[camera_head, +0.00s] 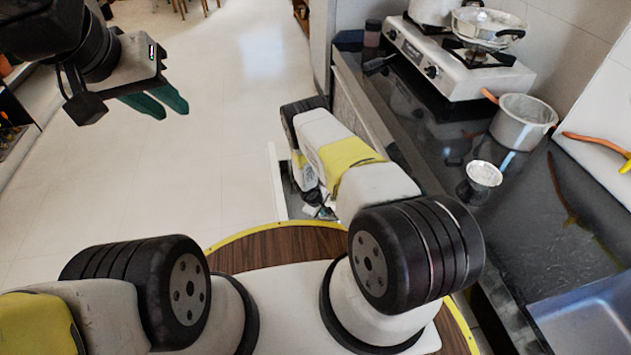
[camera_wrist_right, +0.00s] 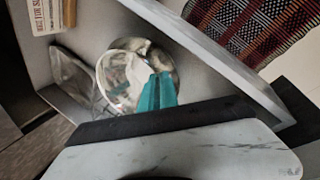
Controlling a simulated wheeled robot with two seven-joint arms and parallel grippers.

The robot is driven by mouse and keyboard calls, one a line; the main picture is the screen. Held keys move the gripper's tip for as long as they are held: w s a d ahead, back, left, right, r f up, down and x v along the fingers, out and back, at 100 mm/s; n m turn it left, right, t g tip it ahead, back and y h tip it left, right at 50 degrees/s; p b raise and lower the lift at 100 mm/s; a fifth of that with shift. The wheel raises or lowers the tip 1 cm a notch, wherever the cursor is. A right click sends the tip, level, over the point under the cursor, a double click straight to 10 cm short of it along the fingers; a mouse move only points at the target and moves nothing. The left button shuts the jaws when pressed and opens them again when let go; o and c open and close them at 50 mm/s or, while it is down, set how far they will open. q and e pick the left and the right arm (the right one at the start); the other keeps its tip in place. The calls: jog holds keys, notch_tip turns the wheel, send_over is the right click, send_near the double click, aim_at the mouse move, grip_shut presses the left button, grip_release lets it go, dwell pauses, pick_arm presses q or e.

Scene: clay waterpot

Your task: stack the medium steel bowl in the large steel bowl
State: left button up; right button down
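Shiny steel bowls (camera_wrist_right: 118,85) sit inside an open drawer in the right wrist view. They overlap, and I cannot tell which is the medium and which the large one. My right gripper (camera_wrist_right: 160,80) has its teal fingers close together at a bowl's right side, apparently shut on its rim. In the head view my right arm reaches down to the drawer, and its fingers are hidden there.
The drawer wall (camera_wrist_right: 220,62) runs close to the right gripper. A clear container (camera_wrist_right: 75,75) lies left of the bowls. The dark counter (camera_head: 440,135) holds a stove (camera_head: 465,72), a pot (camera_head: 520,122) and a small cup (camera_head: 483,176). The floor at left is clear.

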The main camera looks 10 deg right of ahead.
jog(key=shift+f, duration=0.5)
jog(key=c, duration=1.9)
grip_release()
